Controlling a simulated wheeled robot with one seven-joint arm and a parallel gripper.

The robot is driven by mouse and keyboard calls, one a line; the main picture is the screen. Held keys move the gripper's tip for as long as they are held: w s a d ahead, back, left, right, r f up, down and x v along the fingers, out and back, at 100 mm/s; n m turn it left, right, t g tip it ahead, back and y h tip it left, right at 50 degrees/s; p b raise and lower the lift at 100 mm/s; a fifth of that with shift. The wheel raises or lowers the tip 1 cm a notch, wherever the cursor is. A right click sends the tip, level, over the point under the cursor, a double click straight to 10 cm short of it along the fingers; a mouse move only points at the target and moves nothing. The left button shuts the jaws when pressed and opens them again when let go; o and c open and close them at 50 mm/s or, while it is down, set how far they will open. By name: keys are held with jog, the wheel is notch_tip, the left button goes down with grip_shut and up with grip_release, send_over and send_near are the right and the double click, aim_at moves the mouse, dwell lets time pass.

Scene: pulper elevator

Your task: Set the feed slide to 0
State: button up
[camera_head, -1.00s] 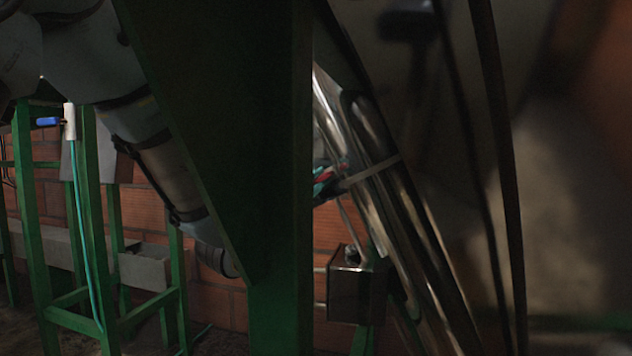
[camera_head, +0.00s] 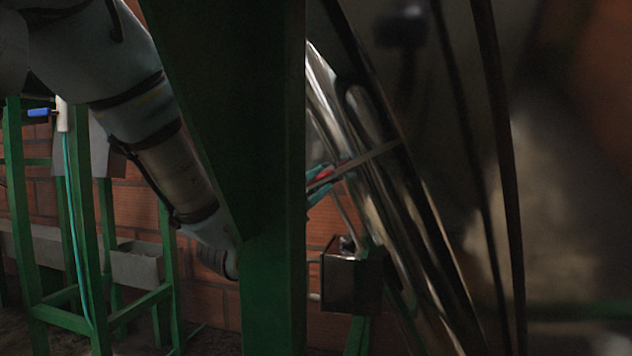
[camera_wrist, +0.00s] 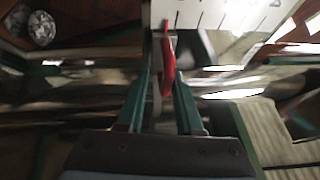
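A red handle (camera_wrist: 168,66) stands between the two teal fingers of my gripper (camera_wrist: 165,84) in the wrist view. The fingers are apart, with a gap beside the handle; whether either one touches it is not clear. Just beyond is a pale scale plate (camera_wrist: 215,14) with dark tick marks; its numbers are not readable, and the handle's upper end overlaps its lower edge. In the head view, my gripper (camera_head: 319,184) shows small beside the green post, with a bit of red (camera_head: 325,173) at its tips. The post hides part of the arm.
A broad green post (camera_head: 274,260) stands close in front. Shiny metal tubes (camera_head: 385,170) slope down beside the gripper, above a dark box (camera_head: 350,280). A green stand (camera_head: 85,230) and a brick wall (camera_head: 140,205) lie at left.

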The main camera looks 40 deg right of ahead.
jog(key=shift+o, duration=0.6)
jog(key=shift+r, duration=0.1)
jog(key=shift+a, duration=0.1)
jog(key=v, duration=1)
jog(key=shift+a, duration=0.3)
